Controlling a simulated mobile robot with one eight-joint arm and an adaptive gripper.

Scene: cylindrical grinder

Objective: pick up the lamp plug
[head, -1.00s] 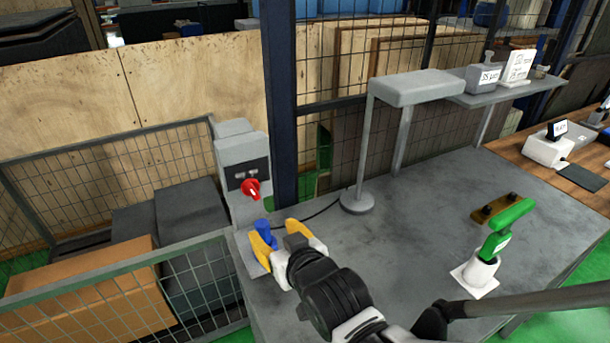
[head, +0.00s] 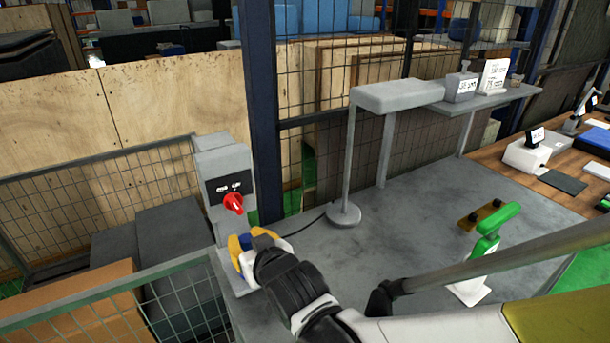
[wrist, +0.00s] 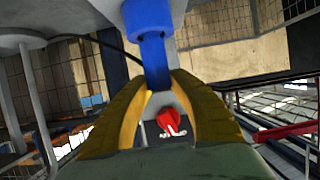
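The lamp plug is blue. In the wrist view the plug (wrist: 153,45) stands between the two yellow fingertips, which press against its narrower part from both sides. My gripper (wrist: 157,88) looks shut on it. In the head view my gripper (head: 252,241) is at the left end of the grey bench, below the red switch, and hides most of the plug. A dark cable (head: 313,220) runs toward the desk lamp's round base (head: 344,215). I cannot tell whether the plug is clear of its seat.
A grey box (head: 222,165) with the red rotary switch (head: 233,203) stands just behind my gripper. The lamp's flat head (head: 397,95) overhangs the bench (head: 400,235). A green-handled tool (head: 492,230) is at right. Mesh fencing (head: 170,300) borders the left side.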

